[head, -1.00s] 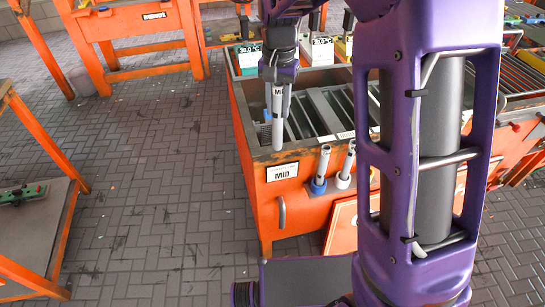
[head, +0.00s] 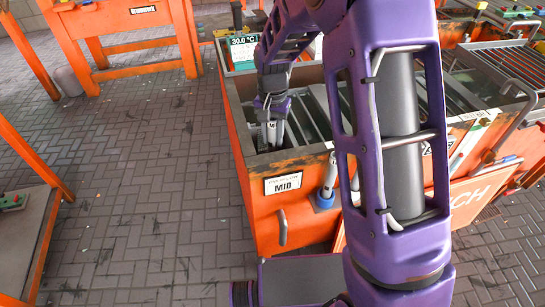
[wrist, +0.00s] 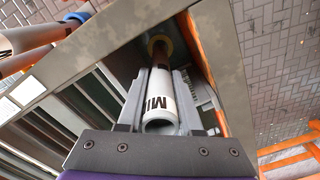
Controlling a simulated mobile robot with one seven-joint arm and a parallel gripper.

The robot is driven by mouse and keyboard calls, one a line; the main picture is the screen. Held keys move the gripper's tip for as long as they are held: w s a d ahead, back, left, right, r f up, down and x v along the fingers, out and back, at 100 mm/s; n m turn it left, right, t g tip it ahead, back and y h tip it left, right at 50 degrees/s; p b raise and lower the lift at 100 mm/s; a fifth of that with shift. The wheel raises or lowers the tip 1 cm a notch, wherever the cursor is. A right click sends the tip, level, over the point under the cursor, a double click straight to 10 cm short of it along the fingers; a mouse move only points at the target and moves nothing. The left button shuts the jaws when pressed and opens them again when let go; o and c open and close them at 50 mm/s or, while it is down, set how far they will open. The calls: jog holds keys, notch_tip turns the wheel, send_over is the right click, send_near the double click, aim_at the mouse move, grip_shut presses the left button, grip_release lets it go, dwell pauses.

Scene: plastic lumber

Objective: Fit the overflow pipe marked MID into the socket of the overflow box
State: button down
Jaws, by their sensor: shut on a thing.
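My gripper (head: 271,127) is shut on a pale grey pipe (wrist: 160,93) with dark lettering, of which "MI" shows in the wrist view. The near open end of the pipe faces the wrist camera. The pipe's far end points at a brownish-yellow ring (wrist: 165,40), which looks like the socket, in the tank corner. I cannot tell whether the pipe end is in the ring or just above it. In the head view the pipe's lower part is hidden inside the orange tank (head: 252,213), whose front plate (head: 283,184) reads MID.
Another pipe stands in a blue holder (head: 325,200) on the tank's front; pipes also show at upper left in the wrist view (wrist: 32,37). The tank's metal rim (wrist: 100,50) runs close beside my gripper. Slatted dividers (head: 310,115) fill the tank to the right.

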aim_at(273, 149)
jog(key=shift+w+f+b, duration=0.1)
jog(key=shift+f+b, duration=0.25)
jog(key=shift+f, duration=2.2)
jog(key=c, duration=0.6)
grip_release()
notch_tip(273, 149, up, 12)
jog(key=shift+f+p, duration=0.1)
jog(key=shift+p, duration=0.85)
jog(key=shift+r, duration=0.25)
